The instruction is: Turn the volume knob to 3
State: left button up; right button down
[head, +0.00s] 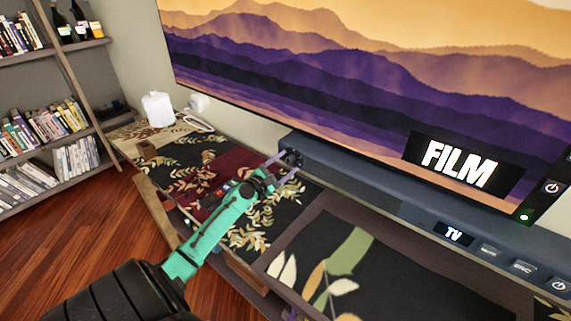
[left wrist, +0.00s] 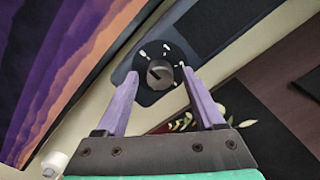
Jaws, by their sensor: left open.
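The volume knob (left wrist: 159,75) is a round grey knob on a dark dial with small white marks, at the left end of the soundbar (head: 345,185). The marks are too small to read surely, so I cannot tell its setting. In the head view the knob (head: 291,156) is small and partly behind my gripper. My left gripper (head: 284,167) is open in front of it. In the left wrist view the fingers of my left gripper (left wrist: 158,70) point at the dial, one on each side of the knob. I cannot tell whether they touch it. My right gripper is not in view.
A large TV screen (head: 350,60) showing "FILM" stands above the soundbar. The cabinet top (head: 345,265) has leaf-patterned panels. A white object (head: 158,108) stands at its far left end. Bookshelves (head: 50,125) are at the left.

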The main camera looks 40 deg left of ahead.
pick_arm(q)
grip_shut()
